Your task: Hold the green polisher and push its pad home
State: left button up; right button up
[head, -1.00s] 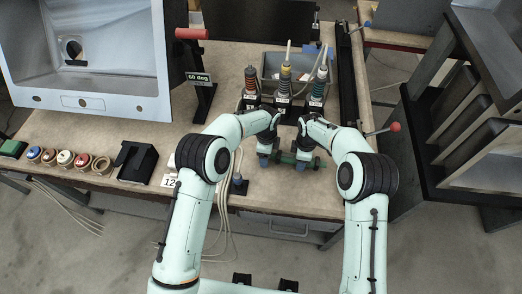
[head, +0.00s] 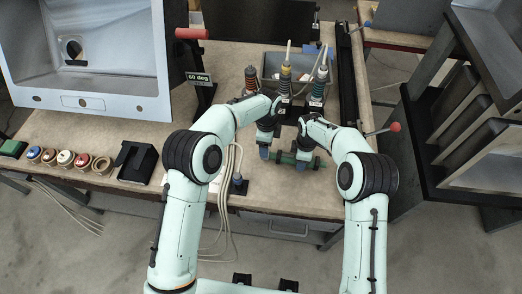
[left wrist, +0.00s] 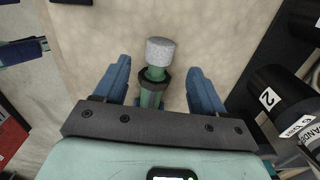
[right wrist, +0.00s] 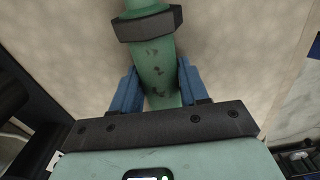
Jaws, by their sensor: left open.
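The green polisher (head: 285,158) lies crosswise between my two grippers above the front of the bench. In the left wrist view its round grey pad (left wrist: 160,50) sits at the end of a green neck, with a dark collar (left wrist: 155,78) behind it. My left gripper (left wrist: 160,82) is open, its blue fingers on both sides of the polisher's pad end with gaps to each side. My right gripper (right wrist: 158,88) is shut on the polisher's green body (right wrist: 158,70), below a dark hexagonal collar (right wrist: 148,24). I cannot tell whether the pad is fully seated.
Three upright tools (head: 285,78) stand in front of a grey bin (head: 270,62) behind the grippers. Several small discs (head: 65,158) line the left front edge. A red-knobbed lever (head: 394,127) juts out at right.

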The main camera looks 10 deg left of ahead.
jog(key=o, duration=0.4)
jog(key=shift+o, duration=0.2)
jog(key=shift+r, duration=0.1)
notch_tip(320, 180, up, 12)
